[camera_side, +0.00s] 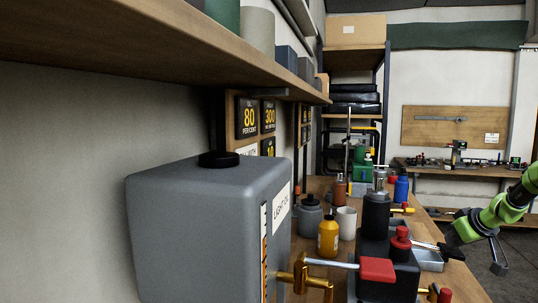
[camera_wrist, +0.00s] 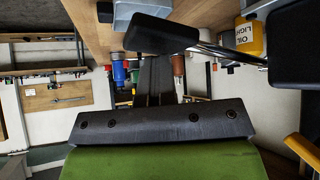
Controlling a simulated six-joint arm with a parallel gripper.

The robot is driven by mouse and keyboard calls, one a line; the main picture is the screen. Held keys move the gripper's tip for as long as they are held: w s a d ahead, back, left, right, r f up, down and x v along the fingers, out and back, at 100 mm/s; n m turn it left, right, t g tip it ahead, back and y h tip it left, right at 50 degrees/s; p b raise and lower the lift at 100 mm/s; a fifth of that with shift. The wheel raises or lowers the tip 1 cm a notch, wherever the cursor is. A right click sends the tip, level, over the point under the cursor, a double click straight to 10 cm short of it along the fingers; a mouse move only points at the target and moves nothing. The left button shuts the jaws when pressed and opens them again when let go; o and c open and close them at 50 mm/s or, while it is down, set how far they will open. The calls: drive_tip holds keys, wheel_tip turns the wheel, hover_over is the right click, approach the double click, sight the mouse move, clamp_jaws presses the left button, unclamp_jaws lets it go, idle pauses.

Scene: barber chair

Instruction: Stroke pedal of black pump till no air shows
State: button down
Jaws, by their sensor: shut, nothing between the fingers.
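In the side view the black pump has a black cylinder (camera_side: 376,215) and a block with a red-capped part. A steel rod runs right from it to a flat black pedal (camera_side: 451,251). My gripper (camera_side: 462,231) is at the right, close above the pedal; I cannot tell whether they touch. In the wrist view a black pad (camera_wrist: 160,33) on a metal rod lies beyond my shut, empty gripper (camera_wrist: 155,60). No air or sight glass on the pump can be made out.
A grey light-oil tank (camera_side: 205,225) fills the side view's left foreground, with a red-handled brass tap (camera_side: 376,269). A yellow oil bottle (camera_side: 328,238), a white mug (camera_side: 346,222) and a grey tray (camera_side: 429,259) crowd the bench. A shelf overhangs at upper left.

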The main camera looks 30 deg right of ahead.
drive_tip(key=f, duration=0.2)
drive_tip(key=shift+w+a+f, duration=0.1)
drive_tip(key=shift+a+f, duration=0.1)
drive_tip(key=shift+f, duration=0.1)
drive_tip(key=shift+s+d+r, duration=0.15)
drive_tip(key=shift+r, duration=1.3)
drive_tip(key=shift+s+d+r, duration=0.1)
drive_tip(key=shift+r, duration=1.3)
drive_tip(key=f, duration=0.5)
drive_tip(key=shift+w+a+f, duration=0.25)
drive_tip(key=shift+f, duration=0.1)
drive_tip(key=shift+s+d+r, duration=0.15)
drive_tip(key=shift+r, duration=1.3)
drive_tip(key=shift+s+d+r, duration=0.1)
drive_tip(key=shift+r, duration=1.3)
